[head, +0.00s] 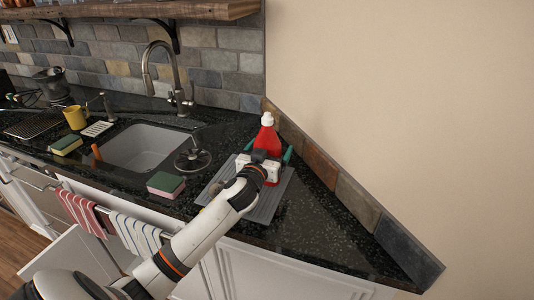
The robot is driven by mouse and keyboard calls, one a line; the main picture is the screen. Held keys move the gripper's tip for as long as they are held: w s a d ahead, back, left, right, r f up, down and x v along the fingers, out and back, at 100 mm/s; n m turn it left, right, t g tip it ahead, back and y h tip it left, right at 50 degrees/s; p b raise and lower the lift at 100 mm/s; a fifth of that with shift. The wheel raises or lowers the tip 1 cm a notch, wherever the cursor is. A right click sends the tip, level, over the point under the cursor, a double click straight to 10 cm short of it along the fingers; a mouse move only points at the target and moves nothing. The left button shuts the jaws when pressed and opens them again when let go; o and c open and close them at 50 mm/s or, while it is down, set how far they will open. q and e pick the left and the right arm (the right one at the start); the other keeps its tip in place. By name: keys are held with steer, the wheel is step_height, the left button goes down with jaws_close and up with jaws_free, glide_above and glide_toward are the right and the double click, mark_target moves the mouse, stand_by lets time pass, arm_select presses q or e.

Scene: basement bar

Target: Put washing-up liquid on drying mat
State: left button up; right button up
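The washing-up liquid is a red bottle with a white cap (267,132), upright in the back corner of the counter. The drying mat (266,208) is a grey ridged mat in front of it and under my wrist. My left gripper (269,149) reaches over the mat to the bottle. Its dark green fingers are spread, one on each side of the bottle, with what looks like a small gap on the right. The gripper body hides the bottle's base, so I cannot tell whether it stands on the mat. My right gripper is not in view.
A sink (146,148) with a tall tap (148,70) lies to the left. A green and pink sponge (166,185) and a round dark drainer piece (193,157) sit between sink and mat. A wall borders the right; the front right counter (320,235) is clear.

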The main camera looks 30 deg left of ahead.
arm_select(q)
steer(key=b+v, duration=0.2)
steer(key=v, duration=1)
